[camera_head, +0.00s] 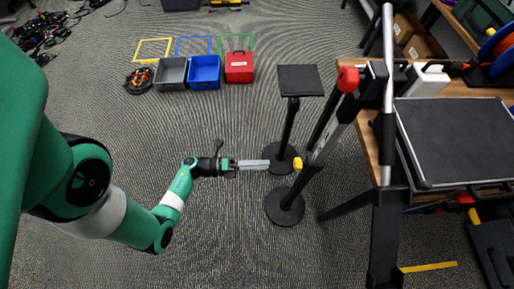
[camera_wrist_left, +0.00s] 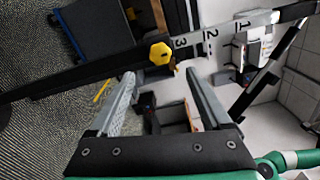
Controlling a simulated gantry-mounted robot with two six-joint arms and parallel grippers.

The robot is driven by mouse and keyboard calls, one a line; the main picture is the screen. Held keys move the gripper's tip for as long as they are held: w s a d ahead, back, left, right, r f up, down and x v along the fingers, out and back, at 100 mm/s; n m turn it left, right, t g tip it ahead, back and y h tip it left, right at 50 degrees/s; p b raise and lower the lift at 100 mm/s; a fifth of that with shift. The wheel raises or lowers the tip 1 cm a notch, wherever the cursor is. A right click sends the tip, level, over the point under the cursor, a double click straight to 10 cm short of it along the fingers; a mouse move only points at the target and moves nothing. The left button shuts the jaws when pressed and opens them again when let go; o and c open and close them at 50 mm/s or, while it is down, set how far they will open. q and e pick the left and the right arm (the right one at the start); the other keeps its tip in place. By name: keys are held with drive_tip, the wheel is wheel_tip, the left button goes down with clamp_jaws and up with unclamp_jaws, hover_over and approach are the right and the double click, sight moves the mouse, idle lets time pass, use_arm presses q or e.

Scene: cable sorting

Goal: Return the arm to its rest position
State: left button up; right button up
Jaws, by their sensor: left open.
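My left arm (camera_head: 175,190) comes in from the left in the head view and stretches across the middle, above the carpet. Its gripper (camera_head: 268,164) points right, close to a black stand and a tilted post with a yellow knob (camera_head: 297,164). In the left wrist view the two fingers (camera_wrist_left: 158,88) are spread apart with nothing held between them. The yellow knob (camera_wrist_left: 160,53) and a numbered rail (camera_wrist_left: 210,35) show beyond the fingertips. I cannot tell whether the fingers touch the stand. My right gripper is not in view.
Grey (camera_head: 171,75), blue (camera_head: 204,73) and red (camera_head: 239,68) bins stand at the upper middle, beside coiled cables (camera_head: 139,80). A wooden table with a black-topped case (camera_head: 455,140) stands at right. Black stands with round bases (camera_head: 285,207) are close to the gripper. Carpet below is clear.

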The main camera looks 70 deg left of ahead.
use_arm(q)
drive_tip(key=shift+s+a, duration=0.1)
drive_tip(key=shift+s, duration=0.45)
drive_tip(key=shift+w, duration=0.1)
